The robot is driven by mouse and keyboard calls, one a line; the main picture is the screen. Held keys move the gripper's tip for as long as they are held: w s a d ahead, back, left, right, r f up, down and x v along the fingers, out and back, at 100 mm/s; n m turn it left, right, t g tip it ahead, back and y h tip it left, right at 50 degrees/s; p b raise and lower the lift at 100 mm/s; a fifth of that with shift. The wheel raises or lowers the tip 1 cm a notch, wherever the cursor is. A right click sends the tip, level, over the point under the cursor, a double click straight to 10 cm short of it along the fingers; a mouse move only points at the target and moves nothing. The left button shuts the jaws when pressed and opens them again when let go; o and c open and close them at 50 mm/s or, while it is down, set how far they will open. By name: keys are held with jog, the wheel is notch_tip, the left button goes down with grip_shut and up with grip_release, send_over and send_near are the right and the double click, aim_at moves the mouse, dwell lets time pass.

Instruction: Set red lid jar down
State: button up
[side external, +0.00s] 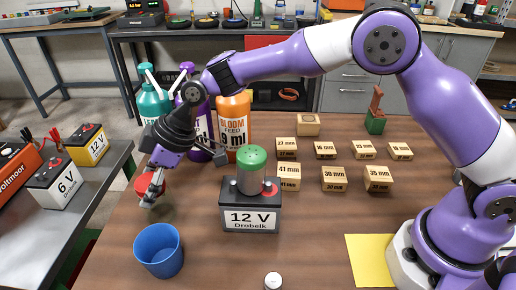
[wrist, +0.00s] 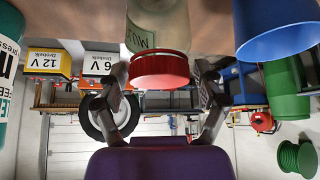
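The red lid jar (wrist: 160,70) sits between the two fingers of my gripper (wrist: 162,82) in the wrist view, which is upside down. Its red lid and clear body with a partly hidden label show there. The fingers flank it closely and appear shut on it. In the side view, the jar's red lid (side external: 147,184) shows behind my gripper (side external: 150,192), left of the 12 V battery. The clear body is hard to make out, and I cannot tell whether its base touches the table.
A blue cup (side external: 158,250) stands in front of my gripper on the wooden table (side external: 205,265). Large bottles (side external: 235,122) stand behind. The 12 V battery (side external: 250,205), with a green-topped jar (side external: 252,168) on it, stands to the right. The table's left edge is close.

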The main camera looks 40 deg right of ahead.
dwell(0.3)
jog(key=v, duration=1.2)
jog(key=s+d+r+m+t+h, duration=0.1)
jog(key=s+d+r+m+h, duration=0.1)
jog(key=s+d+m, duration=0.3)
jog(key=s+d+r+m+t+h, duration=0.1)
jog(key=s+d+r+m, duration=0.15)
jog(key=d, duration=0.55)
jog(key=s+d+f+m+h, duration=0.3)
jog(key=s+d+m, duration=0.2)
jog(key=s+d, duration=0.3)
jog(key=s, duration=0.2)
jog(key=shift+s+d+f, duration=0.3)
jog(key=shift+s+f, duration=0.05)
jog(key=shift+s, duration=0.05)
